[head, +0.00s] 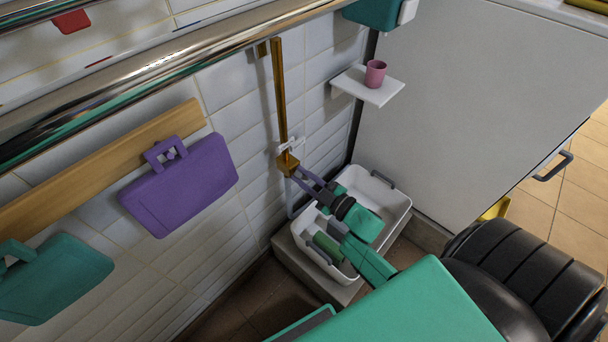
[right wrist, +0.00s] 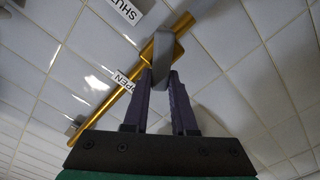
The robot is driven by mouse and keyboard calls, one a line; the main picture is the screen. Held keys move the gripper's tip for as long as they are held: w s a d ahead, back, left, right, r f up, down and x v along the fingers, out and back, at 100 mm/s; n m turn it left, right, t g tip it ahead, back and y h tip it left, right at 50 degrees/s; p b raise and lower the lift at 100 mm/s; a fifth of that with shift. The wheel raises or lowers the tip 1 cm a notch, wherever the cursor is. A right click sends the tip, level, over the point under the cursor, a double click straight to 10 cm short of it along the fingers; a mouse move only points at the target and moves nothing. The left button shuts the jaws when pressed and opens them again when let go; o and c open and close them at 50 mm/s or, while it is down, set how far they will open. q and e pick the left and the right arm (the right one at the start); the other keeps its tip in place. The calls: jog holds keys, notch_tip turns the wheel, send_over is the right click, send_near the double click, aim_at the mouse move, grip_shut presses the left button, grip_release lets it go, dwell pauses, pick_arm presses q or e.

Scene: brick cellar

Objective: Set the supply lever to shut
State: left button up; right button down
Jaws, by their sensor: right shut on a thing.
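The supply lever (right wrist: 164,70) is a grey handle on a brass valve body on a brass pipe (head: 280,95) fixed to the white tiled wall. The valve (head: 286,163) also shows in the head view. My right gripper (right wrist: 160,80) is shut on the lever, with its dark purple fingertips on either side of the handle. In the right wrist view a SHUT label (right wrist: 126,9) lies beyond the valve, and an OPEN label (right wrist: 124,83) lies just left of the fingertips. In the head view my right gripper (head: 294,174) partly hides the lever. My left gripper is not in view.
A white bin (head: 392,207) with several items stands below my right gripper. A small shelf (head: 370,88) holds a pink cup (head: 375,74). A purple case (head: 180,185) and a teal one (head: 55,280) hang from a wooden rail (head: 85,175). A chrome rail (head: 130,75) crosses above.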

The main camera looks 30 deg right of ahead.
jog(key=n, duration=0.3)
jog(key=shift+s+a+f+b, duration=0.1)
jog(key=shift+a+f+b, duration=0.1)
jog(key=shift+f+b, duration=0.15)
jog(key=n, duration=0.1)
jog(key=n+b, duration=0.1)
jog(key=shift+a+f+n, duration=0.1)
jog(key=shift+f+n, duration=0.15)
jog(key=shift+n, duration=0.05)
jog(key=shift+s+n+b, duration=0.2)
jog(key=shift+n+b, duration=0.35)
jog(key=shift+n, duration=0.6)
jog(key=shift+s+n+b, duration=0.2)
jog(key=shift+n+b, duration=0.35)
jog(key=shift+n, duration=0.6)
jog(key=shift+r, duration=0.1)
jog(key=c, duration=0.7)
grip_release()
